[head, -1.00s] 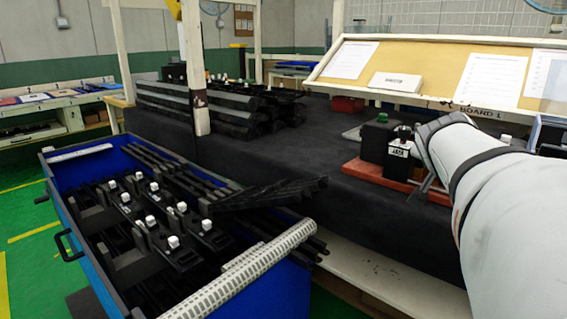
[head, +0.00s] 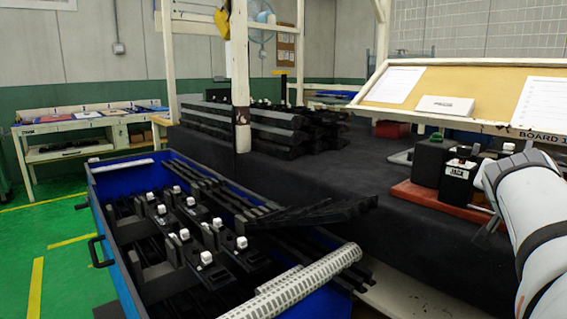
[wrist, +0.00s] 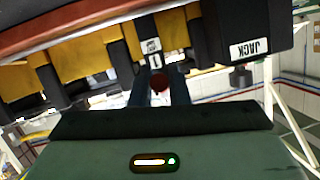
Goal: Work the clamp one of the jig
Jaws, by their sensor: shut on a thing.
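The jig shows in the head view as a red base (head: 448,206) with black blocks and a white JACK label (head: 457,171), near the right edge of the dark bench. In the wrist view, the JACK block (wrist: 247,30) is at the upper right. A small label marked 1 (wrist: 153,60) sits above the dark red knob of clamp one (wrist: 159,82). My gripper (wrist: 160,90) has its dark fingers on both sides of this knob and is shut on it. Most of the clamp's lever is hidden. In the head view my arm hides the gripper.
A blue bin (head: 120,160) of black clip parts stands left of the bench (head: 310,195). Stacked black trim (head: 250,125) lies at the back. A sloped notice board (head: 462,90) stands behind the jig. Green floor (head: 70,215) is free at the left.

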